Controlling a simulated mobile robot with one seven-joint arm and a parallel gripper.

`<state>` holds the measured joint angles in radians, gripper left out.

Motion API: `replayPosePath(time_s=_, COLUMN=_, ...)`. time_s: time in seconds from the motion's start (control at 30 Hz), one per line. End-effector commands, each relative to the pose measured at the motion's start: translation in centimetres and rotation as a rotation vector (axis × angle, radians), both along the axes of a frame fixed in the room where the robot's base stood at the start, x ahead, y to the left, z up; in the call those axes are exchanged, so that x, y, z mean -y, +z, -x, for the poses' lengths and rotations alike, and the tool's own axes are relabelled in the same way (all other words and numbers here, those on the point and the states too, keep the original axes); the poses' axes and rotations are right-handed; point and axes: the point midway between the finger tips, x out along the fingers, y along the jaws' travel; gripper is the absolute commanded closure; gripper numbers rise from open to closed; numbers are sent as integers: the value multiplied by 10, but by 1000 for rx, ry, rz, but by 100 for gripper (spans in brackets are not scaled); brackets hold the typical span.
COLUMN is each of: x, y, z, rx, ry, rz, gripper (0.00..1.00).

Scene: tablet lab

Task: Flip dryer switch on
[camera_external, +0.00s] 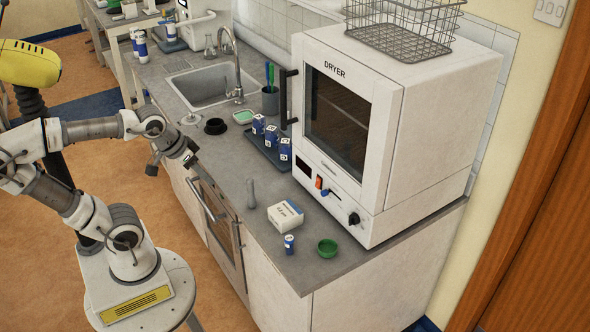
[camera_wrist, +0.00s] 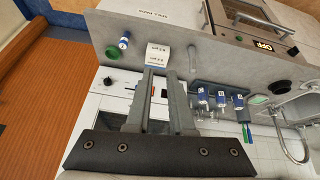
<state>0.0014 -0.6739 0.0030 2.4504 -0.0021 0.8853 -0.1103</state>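The white dryer (camera_external: 370,205) stands on the counter at the right of the external view, its glass door shut. Its lower front panel has a dark display, an orange-red switch (camera_external: 318,182), a blue part beside it and a black knob (camera_external: 354,218). I cannot read the switch's position. My gripper (camera_external: 190,158) is over the counter's front edge, well left of the dryer and touching nothing visible. In the wrist view my gripper (camera_wrist: 162,72) shows two grey fingers with a gap between them, empty. The dryer's panel (camera_wrist: 92,101) shows behind them, partly hidden.
A white box (camera_external: 285,216), a blue-and-white can (camera_external: 289,244) and a green bowl (camera_external: 327,248) stand before the dryer. A tray of blue containers (camera_external: 271,137) is left of it. A wire basket (camera_external: 405,28) sits on top. The sink (camera_external: 207,86) lies farther back.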

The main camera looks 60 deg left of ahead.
Motion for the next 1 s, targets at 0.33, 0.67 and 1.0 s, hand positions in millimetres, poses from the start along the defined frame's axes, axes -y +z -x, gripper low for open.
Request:
replayPosePath(time_s=0.33, x=-1, y=5, z=-81, rx=-52, ry=375, rz=192, gripper=100)
replayPosePath(time_s=0.67, x=-3, y=-15, z=-163, rx=-92, ry=754, rz=358, gripper=100)
replayPosePath(time_s=1.0, x=-5, y=-60, z=-241, rx=-120, ry=1137, rz=502, gripper=100)
